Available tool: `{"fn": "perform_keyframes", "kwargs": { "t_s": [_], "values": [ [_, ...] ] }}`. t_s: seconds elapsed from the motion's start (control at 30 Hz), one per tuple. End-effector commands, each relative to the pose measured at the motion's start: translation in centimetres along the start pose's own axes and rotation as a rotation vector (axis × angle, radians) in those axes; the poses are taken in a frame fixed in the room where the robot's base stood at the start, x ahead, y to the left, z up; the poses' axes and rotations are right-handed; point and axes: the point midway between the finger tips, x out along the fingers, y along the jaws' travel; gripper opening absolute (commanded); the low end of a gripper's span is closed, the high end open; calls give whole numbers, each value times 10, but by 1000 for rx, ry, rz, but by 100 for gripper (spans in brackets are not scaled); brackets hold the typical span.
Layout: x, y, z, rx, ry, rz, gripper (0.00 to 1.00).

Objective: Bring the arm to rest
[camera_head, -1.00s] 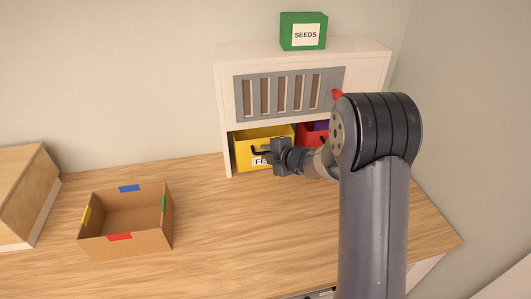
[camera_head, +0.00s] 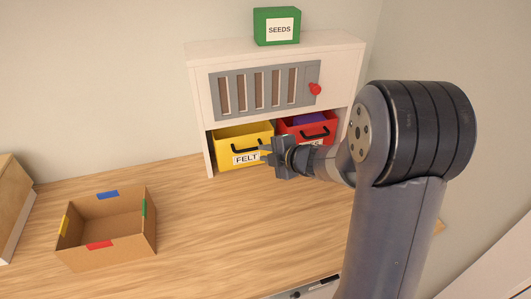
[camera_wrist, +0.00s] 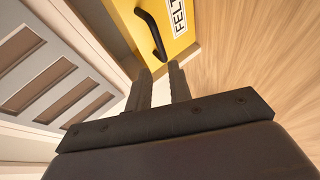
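My arm reaches in from the lower right in the head view, with the elbow high and the forearm pointing left. My gripper (camera_head: 264,149) is in front of the cabinet's lower opening, by the right end of the yellow bin (camera_head: 229,152) labelled FELT. In the wrist view its two fingers (camera_wrist: 160,70) stand apart with nothing between them. The yellow bin's black handle (camera_wrist: 151,34) shows just past the fingertips, and no contact can be made out.
The white cabinet (camera_head: 200,100) has a grey slotted panel, a red knob (camera_head: 315,89) and a red bin (camera_head: 326,126). A green SEEDS box (camera_head: 276,26) stands on top. An open cardboard box (camera_head: 128,246) sits at left on the wooden desk (camera_head: 220,225). The desk between is clear.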

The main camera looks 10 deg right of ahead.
Motion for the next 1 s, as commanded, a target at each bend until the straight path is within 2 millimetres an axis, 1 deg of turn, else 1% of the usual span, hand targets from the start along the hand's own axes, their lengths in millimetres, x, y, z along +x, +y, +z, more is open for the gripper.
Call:
{"fn": "perform_keyframes", "kwargs": {
  "t_s": [0.13, 0.23, 0.7, 0.9, 1.0],
  "values": [
    [4, 0, 0, 0, 1, -1, 20],
    [12, 0, -1, 1, 3, -1, 20],
    [84, -1, -1, 0, 2, -3, 20],
    [102, 0, 0, 1, 1, -2, 20],
    [107, 0, -1, 1, 1, -2, 20]
  ]
}}
